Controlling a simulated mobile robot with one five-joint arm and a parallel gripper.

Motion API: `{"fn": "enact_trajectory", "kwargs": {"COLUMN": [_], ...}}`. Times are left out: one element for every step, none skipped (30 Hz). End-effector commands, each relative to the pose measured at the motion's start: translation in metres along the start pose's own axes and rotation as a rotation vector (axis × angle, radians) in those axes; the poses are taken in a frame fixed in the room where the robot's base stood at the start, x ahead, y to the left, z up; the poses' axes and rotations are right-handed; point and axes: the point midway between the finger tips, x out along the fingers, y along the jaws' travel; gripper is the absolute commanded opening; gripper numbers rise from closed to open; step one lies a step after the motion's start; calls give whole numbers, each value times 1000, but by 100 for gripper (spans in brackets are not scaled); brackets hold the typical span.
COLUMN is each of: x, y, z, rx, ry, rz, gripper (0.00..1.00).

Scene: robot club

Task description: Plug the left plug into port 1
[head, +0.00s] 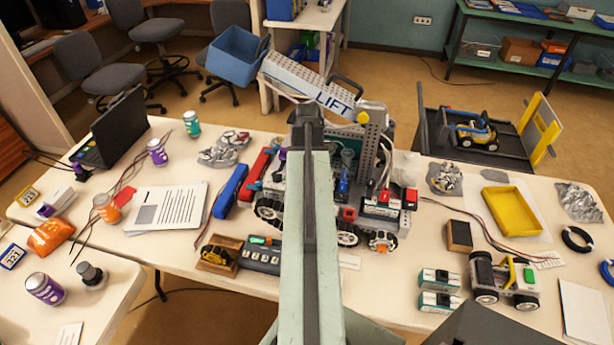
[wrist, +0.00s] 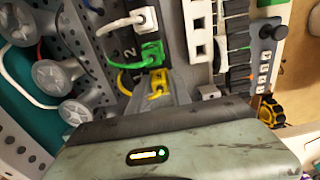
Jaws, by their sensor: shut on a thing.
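In the wrist view my gripper (wrist: 160,92) is shut on a yellow plug (wrist: 157,82), whose yellow cable curves off to the left. Just above it, a green plug (wrist: 150,52) with a green cable sits at the dark port strip (wrist: 128,52), and a white plug (wrist: 146,18) sits higher up. A white "2" shows on the strip beside the green plug. I cannot make out a "1", nor whether the yellow plug touches a port.
In the wrist view, grey wheels (wrist: 50,75) and perforated metal stand left of the plugs. A white slotted rail (wrist: 198,40) and a row of connectors (wrist: 238,50) stand close on the right. The white table (head: 185,255) around the robot holds a blue case (head: 230,190) and a yellow tray (head: 511,210).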

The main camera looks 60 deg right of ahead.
Motion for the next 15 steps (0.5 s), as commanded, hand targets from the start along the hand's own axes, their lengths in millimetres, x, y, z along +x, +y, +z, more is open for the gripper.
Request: {"fn": "enact_trajectory", "kwargs": {"x": [1,1,1,1,1,1,1,1,1,1,1,1,1,1,1], "y": [0,0,0,-1,-1,-1,-1,-1,-1,-1,-1,-1,-1,-1,-1], "z": [1,1,1,1,1,1,1,1,1,1,1,1,1,1,1], "rx": [1,1,1,1,1,1,1,1,1,1,1,1,1,1,1], "ry": [0,0,0,-1,-1,-1,-1,-1,-1,-1,-1,-1,-1,-1,-1], "rz": [-1,-1,-1,-1,-2,-2,-2,-2,-2,-2,-2,-2,-2,-1,-1], "gripper": [0,0,0,0,0,0,33,41,50,50,50,50,50,50,50]}}
